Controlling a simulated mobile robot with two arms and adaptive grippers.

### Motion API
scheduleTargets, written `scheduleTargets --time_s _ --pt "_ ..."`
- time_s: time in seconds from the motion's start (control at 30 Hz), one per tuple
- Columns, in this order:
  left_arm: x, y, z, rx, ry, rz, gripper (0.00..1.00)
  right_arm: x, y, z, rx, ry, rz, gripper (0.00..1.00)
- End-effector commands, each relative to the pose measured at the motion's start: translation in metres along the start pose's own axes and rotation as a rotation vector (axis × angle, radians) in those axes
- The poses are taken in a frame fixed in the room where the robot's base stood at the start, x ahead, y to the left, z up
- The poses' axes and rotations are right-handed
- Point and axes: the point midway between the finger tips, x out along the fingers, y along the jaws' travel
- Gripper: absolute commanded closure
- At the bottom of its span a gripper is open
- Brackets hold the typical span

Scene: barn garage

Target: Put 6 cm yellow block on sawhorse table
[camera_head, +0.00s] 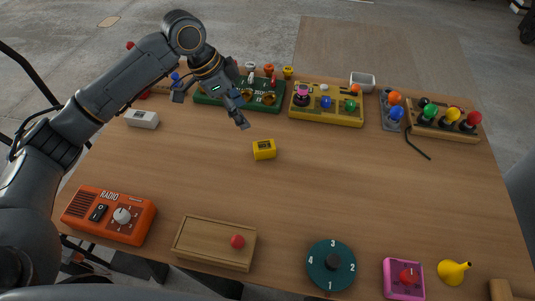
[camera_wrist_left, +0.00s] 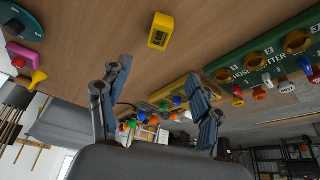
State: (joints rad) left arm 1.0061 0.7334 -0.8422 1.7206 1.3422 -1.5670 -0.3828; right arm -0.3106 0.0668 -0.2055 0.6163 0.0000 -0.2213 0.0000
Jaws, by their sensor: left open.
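The yellow block (camera_head: 264,149) lies on the wooden table top (camera_head: 330,160), near the middle of the table in the head view. A dark label shows on its front face. My left gripper (camera_head: 212,108) is open and empty above the table, to the upper left of the block and apart from it. The left wrist view shows the same block (camera_wrist_left: 161,31) at the top, beyond the two spread fingers of the left gripper (camera_wrist_left: 155,105). My right gripper does not show in these frames.
A green board (camera_head: 240,94) and a yellow panel (camera_head: 327,104) stand along the far edge. An orange radio (camera_head: 108,215), wooden box (camera_head: 215,243), teal dial (camera_head: 331,265) and pink box (camera_head: 404,280) line the near edge. A white block (camera_head: 142,119) lies left. The table's middle right is clear.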

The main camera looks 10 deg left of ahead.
Motion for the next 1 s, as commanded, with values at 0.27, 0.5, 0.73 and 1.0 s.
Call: scheduleTargets --time_s 0.27,0.5,0.73,1.0 --pt "0.026 0.000 0.008 0.000 0.000 0.001 0.36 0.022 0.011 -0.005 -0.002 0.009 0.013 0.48" --pt "0.069 0.001 0.008 -0.002 -0.002 0.004 0.36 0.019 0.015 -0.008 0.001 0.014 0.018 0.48" --pt "0.101 0.001 0.007 0.000 0.000 0.001 0.36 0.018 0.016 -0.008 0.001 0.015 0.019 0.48" --pt "0.126 0.003 0.004 -0.001 -0.001 0.003 0.36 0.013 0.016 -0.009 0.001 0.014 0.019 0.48"
